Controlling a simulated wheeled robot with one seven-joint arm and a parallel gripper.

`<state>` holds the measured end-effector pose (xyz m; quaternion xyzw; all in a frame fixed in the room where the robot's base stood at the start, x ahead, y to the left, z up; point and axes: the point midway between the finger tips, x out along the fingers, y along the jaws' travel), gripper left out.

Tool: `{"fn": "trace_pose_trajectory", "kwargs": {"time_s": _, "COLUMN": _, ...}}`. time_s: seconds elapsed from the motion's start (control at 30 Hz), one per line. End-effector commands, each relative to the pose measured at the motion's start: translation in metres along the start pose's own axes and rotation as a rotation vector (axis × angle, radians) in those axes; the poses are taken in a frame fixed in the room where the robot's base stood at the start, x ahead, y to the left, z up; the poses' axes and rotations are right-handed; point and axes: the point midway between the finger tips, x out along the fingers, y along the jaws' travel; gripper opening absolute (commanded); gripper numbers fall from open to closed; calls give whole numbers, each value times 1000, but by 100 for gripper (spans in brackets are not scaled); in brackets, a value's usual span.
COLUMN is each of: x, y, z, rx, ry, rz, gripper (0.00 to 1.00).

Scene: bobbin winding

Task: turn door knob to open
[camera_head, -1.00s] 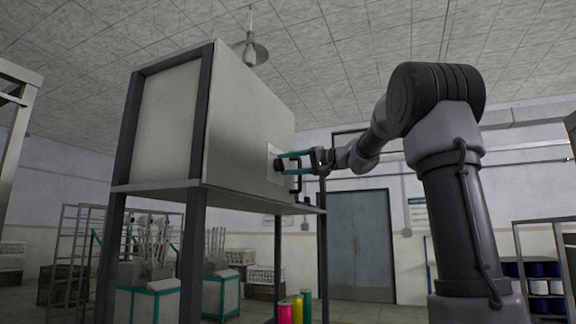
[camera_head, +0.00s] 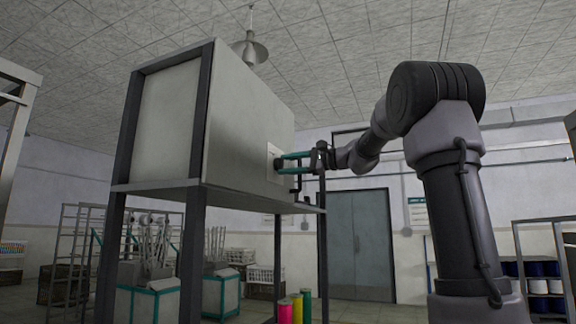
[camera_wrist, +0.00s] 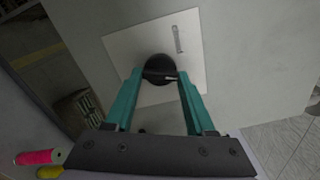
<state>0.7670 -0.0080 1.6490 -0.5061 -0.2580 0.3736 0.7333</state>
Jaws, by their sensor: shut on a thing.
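The round black door knob (camera_wrist: 159,66) sits on a pale square plate (camera_wrist: 125,47) on the front of a large grey cabinet (camera_head: 247,125). The plate also shows at the cabinet's right side in the head view (camera_head: 272,151). My gripper (camera_wrist: 160,84) has teal fingers, one on each side of the knob, and is shut on it. In the head view my gripper (camera_head: 280,163) reaches the knob from the right. The door panel looks closed, flush with the cabinet. The knob is partly hidden by the fingers in the head view.
The cabinet stands raised on a dark metal frame (camera_head: 195,240). Coloured thread spools (camera_head: 296,307) stand below it. Grey double doors (camera_head: 359,245) are in the back wall. A rack with spools (camera_head: 542,285) stands at the right.

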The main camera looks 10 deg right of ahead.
Motion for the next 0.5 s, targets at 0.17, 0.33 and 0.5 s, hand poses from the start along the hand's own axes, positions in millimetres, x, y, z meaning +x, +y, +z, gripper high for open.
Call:
{"fn": "trace_pose_trajectory", "kwargs": {"time_s": 0.17, "x": 0, "y": 1, "z": 0, "rx": 152, "ry": 1, "rz": 2, "gripper": 0}}
{"fn": "trace_pose_trajectory", "kwargs": {"time_s": 0.33, "x": 0, "y": 2, "z": 0, "rx": 272, "ry": 1, "rz": 2, "gripper": 0}}
{"fn": "trace_pose_trajectory", "kwargs": {"time_s": 0.5, "x": 0, "y": 2, "z": -1, "rx": 360, "ry": 1, "rz": 2, "gripper": 0}}
